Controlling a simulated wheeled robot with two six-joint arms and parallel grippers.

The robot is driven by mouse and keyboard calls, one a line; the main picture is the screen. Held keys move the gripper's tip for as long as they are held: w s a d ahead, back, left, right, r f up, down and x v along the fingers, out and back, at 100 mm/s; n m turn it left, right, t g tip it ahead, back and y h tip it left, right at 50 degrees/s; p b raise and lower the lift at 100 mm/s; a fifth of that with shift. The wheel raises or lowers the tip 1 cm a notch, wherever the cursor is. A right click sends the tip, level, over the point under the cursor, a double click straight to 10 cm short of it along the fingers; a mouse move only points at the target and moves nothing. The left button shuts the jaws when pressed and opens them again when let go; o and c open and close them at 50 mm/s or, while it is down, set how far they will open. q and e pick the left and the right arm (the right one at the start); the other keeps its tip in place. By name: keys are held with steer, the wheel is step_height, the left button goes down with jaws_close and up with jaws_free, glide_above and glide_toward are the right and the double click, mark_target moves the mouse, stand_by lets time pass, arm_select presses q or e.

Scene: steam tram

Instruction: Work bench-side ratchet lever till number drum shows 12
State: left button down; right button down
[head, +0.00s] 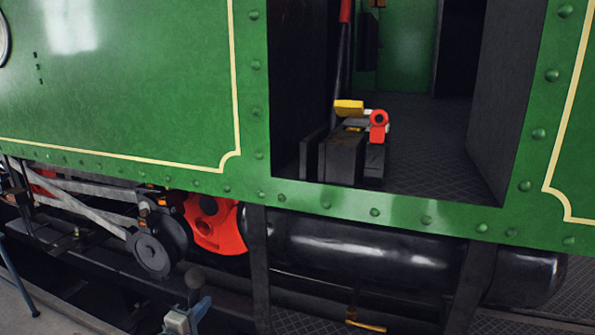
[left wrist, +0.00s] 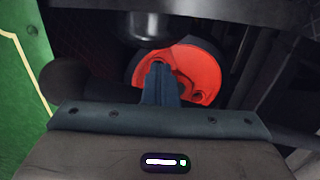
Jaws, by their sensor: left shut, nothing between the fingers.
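My left gripper (head: 199,308) appears as a blue-grey shape at the bottom edge of the head view, low in front of the tram; only part of it shows. In the left wrist view its blue-grey fingers (left wrist: 160,83) are together and empty. They point across a red part, with no contact that I can make out. A dark ball on a short stalk (head: 195,276) stands just above the gripper shape; I cannot tell whether it belongs to a lever. I cannot make out a number drum or its digits. My right gripper is not in view.
The green tram side (head: 130,85) fills the upper head view. Below it are a red crank-like part (head: 218,232), rods and a black cylinder (head: 380,255). A doorway shows a black block (head: 343,160) with a yellow bar (head: 349,107) and red ring (head: 378,125).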

mark_target(191, 300)
arm_select(q)
steer(key=shift+w+a+r, duration=0.2)
steer(key=shift+a, duration=0.3)
steer(key=shift+w+a+r, duration=0.15)
steer(key=shift+a+r, duration=0.05)
steer(key=shift+a, duration=0.3)
steer(key=shift+w+a+r, duration=0.2)
steer(key=shift+a, duration=0.3)
steer(key=w+a+r+b, duration=0.1)
steer(key=w+a+b, duration=0.1)
steer(key=a, duration=0.5)
steer(key=shift+w+b, duration=0.25)
steer(key=shift+b, duration=0.3)
